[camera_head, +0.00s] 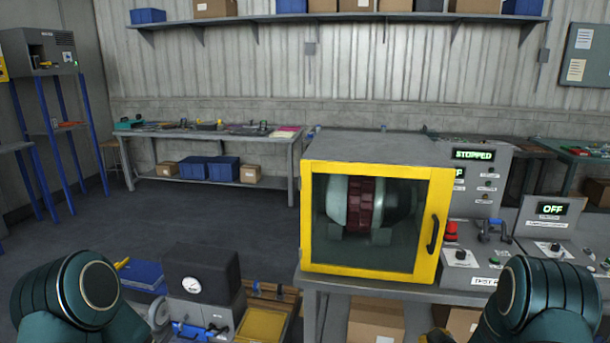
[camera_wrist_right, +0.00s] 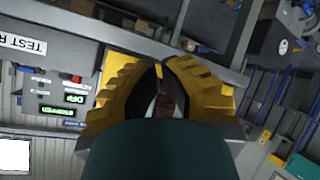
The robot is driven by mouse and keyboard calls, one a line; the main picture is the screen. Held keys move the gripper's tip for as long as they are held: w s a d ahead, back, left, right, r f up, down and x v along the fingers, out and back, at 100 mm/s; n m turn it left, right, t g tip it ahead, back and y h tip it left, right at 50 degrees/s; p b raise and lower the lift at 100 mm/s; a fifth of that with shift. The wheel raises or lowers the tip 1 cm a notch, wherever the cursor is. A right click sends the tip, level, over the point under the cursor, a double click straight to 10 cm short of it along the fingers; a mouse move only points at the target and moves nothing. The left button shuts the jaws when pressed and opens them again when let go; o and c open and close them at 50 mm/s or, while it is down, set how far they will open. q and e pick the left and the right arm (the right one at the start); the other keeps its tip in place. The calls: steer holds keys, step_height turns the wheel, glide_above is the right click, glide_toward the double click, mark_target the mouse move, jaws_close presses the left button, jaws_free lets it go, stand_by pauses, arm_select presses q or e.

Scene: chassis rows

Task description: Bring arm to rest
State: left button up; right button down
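My left arm (camera_head: 75,295) shows at the bottom left of the head view as a dark green rounded link. Its gripper is outside the picture. In the right wrist view my right gripper (camera_wrist_right: 160,65) has chunky yellow fingers with dark inner sides. The fingertips come close together, and whether they touch is unclear. I see no object held between them.
A yellow-framed test cabinet (camera_head: 308,225) with a dark red rotor (camera_head: 361,204) behind its window stands on the bench, door shut. Displays read STOPPED (camera_head: 473,155) and OFF (camera_head: 552,208). A gauge box (camera_head: 200,277) stands at the front left. Floor (camera_head: 190,222) is clear beyond it.

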steer(key=s+a+f+m+g+y, duration=0.2)
steer(key=s+a+f+m+g, duration=0.4)
steer(key=s+a, duration=0.65)
steer(key=s+a+g+y, duration=0.1)
steer(key=s+a+g, duration=0.1)
steer(key=s+a, duration=0.4)
steer(key=s+a+f+m+g+y, duration=0.1)
steer(key=s+a+g, duration=0.1)
steer(key=s+a, duration=0.4)
steer(key=s, duration=0.4)
steer(key=shift+s+f, duration=0.2)
steer(key=shift+d, duration=0.15)
